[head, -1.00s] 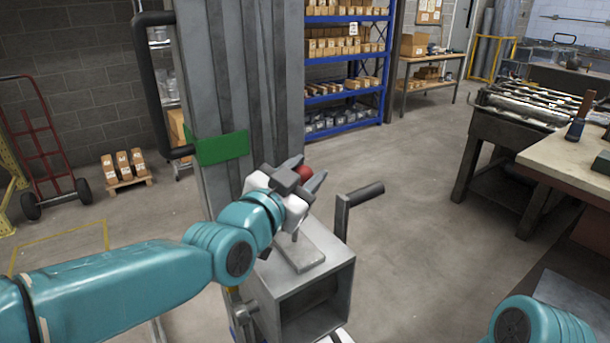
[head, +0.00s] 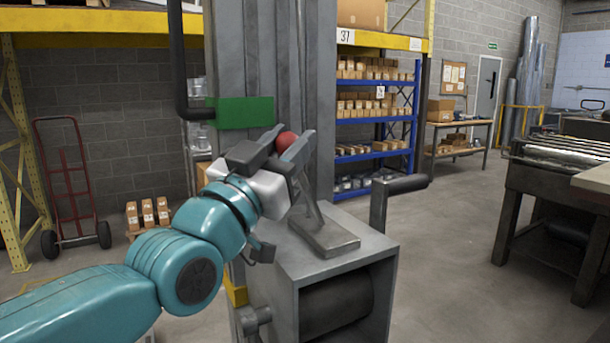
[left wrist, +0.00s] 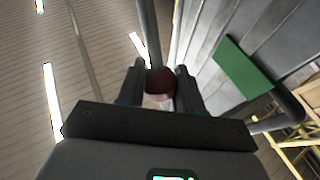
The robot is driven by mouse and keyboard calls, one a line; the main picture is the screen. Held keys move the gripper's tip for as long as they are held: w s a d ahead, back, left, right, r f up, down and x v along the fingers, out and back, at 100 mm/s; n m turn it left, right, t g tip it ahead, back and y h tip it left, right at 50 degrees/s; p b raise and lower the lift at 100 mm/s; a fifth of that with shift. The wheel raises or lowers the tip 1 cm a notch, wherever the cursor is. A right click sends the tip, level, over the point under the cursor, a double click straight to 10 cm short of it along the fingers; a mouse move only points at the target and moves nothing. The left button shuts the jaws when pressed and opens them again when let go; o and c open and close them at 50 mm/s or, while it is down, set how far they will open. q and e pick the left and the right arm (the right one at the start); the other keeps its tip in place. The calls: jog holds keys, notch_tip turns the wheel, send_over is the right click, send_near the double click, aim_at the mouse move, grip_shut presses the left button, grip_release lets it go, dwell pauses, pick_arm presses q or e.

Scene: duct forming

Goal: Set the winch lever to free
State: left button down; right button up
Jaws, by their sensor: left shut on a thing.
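The winch lever is a grey rod with a red ball knob (head: 286,142), rising from a flat plate (head: 325,236) on top of the grey winch housing (head: 345,262). My left gripper (head: 290,150) is at the top of the lever, shut on the red knob. In the left wrist view the knob (left wrist: 160,82) sits between the two fingers (left wrist: 160,88). The lever's lower part shows below the gripper, leaning up and to the left. My right gripper is not in view.
A crank handle (head: 400,186) sticks up at the housing's right side. A grey mast (head: 285,70) with a green plate (head: 243,112) stands right behind the lever. A workbench with rollers (head: 560,165) is at the right. The floor between is clear.

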pick_arm(q)
jog(key=shift+s+a+f+n+t+b, duration=0.3)
jog(key=shift+s+a+t+b, duration=0.2)
jog(key=shift+b, duration=0.5)
jog(key=shift+s+a+r+b, duration=0.15)
jog(key=shift+a+b, duration=0.2)
jog(key=shift+b, duration=0.35)
jog(key=shift+n+t, duration=0.3)
jog(key=c, duration=0.8)
grip_release()
jog(key=shift+a, duration=0.1)
jog(key=shift+s, duration=0.2)
jog(key=b+v, duration=0.3)
jog(key=v, duration=1.3)
